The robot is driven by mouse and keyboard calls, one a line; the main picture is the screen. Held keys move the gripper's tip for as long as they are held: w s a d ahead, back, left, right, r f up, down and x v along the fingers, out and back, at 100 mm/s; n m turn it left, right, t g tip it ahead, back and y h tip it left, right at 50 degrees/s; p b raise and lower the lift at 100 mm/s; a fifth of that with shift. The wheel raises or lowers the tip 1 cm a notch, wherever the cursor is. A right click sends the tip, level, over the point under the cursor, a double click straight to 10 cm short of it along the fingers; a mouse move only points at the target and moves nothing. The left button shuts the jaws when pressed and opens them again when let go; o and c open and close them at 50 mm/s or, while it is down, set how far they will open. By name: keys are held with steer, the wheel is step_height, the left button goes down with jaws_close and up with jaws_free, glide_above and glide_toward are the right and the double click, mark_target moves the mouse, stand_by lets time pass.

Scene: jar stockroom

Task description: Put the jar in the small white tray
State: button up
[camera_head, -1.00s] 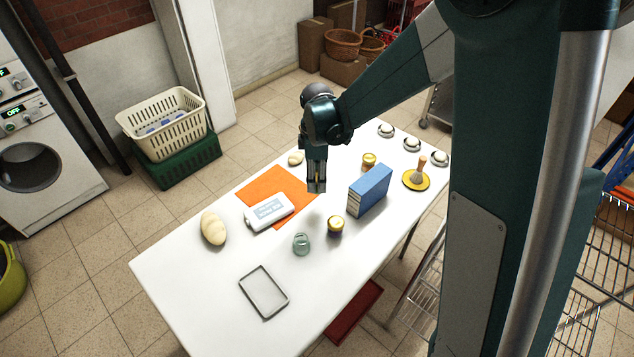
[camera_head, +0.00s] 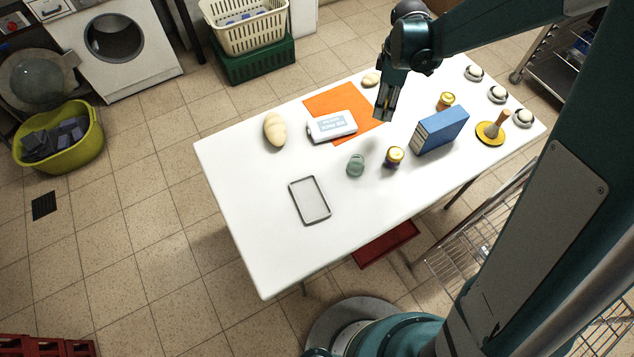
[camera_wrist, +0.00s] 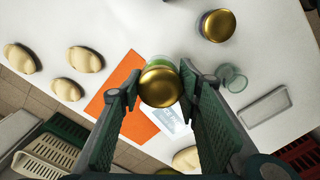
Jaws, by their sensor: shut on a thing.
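A jar with a gold lid (camera_wrist: 160,87) sits between the fingers of my gripper in the wrist view, with some green showing above the lid. My gripper (camera_head: 383,112) is shut on it, above the table near the right edge of the orange mat. In the head view I cannot make out the held jar at the fingers. The small tray (camera_head: 310,200), pale with a dark grey rim, lies empty at the near left of the table. It also shows at the right in the wrist view (camera_wrist: 265,105). My gripper is apart from the tray.
A greenish glass (camera_head: 355,165) and a gold-lidded jar (camera_head: 394,157) stand between my gripper and the tray. Another jar (camera_head: 446,101), a blue box (camera_head: 440,131), a white packet (camera_head: 331,125) and a loaf-like item (camera_head: 275,129) are nearby. The table left of the tray is clear.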

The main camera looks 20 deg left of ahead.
steer(key=s+a, duration=1.2)
steer(key=s, duration=0.4)
glide_above(310, 199)
steer(key=shift+r+n, duration=0.35)
steer(key=shift+n, duration=0.05)
steer(key=shift+f, duration=0.1)
steer(key=shift+f+b, duration=0.8)
steer(key=shift+f, duration=2.05)
steer(key=shift+f, duration=0.1)
steer(key=shift+f+b, duration=0.6)
steer(key=shift+f, duration=1.35)
steer(key=shift+f, duration=0.2)
steer(key=o, duration=1)
